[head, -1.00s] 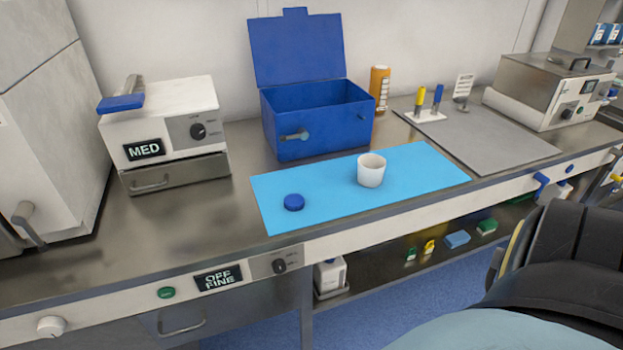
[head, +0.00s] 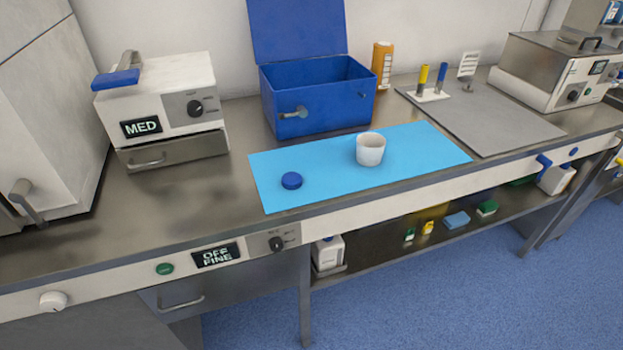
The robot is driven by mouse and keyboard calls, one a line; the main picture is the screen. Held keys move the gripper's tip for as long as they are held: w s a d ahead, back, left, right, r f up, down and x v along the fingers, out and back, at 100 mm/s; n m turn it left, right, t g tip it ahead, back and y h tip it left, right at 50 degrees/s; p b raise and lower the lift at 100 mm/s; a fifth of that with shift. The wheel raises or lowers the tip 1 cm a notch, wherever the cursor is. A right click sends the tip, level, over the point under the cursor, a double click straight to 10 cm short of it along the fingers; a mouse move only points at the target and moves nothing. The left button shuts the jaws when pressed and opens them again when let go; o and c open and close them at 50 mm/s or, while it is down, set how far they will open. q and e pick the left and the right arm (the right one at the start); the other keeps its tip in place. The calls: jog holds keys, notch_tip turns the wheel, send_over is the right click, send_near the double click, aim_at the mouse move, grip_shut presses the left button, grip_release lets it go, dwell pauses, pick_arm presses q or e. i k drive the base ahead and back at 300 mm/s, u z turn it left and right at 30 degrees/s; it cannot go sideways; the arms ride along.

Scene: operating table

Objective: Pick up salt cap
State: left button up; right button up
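A small round blue cap (head: 291,181), which looks like the salt cap, lies on the left part of a light blue mat (head: 330,188) on the metal counter. A white open cup (head: 370,149) stands on the same mat, to the right of the cap and a little farther back. The two are apart. Neither of my grippers is in the head view.
An open blue box (head: 318,103) stands behind the mat. An orange bottle (head: 382,66), a grey mat (head: 485,112) and a metal device (head: 553,75) are to the right. A white MED device (head: 165,95) is at left. Bare counter (head: 140,225) lies left of the mat.

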aim_at(291, 181)
jog(key=u, duration=2.15)
jog(key=i, duration=0.75)
jog(key=z, duration=1.8)
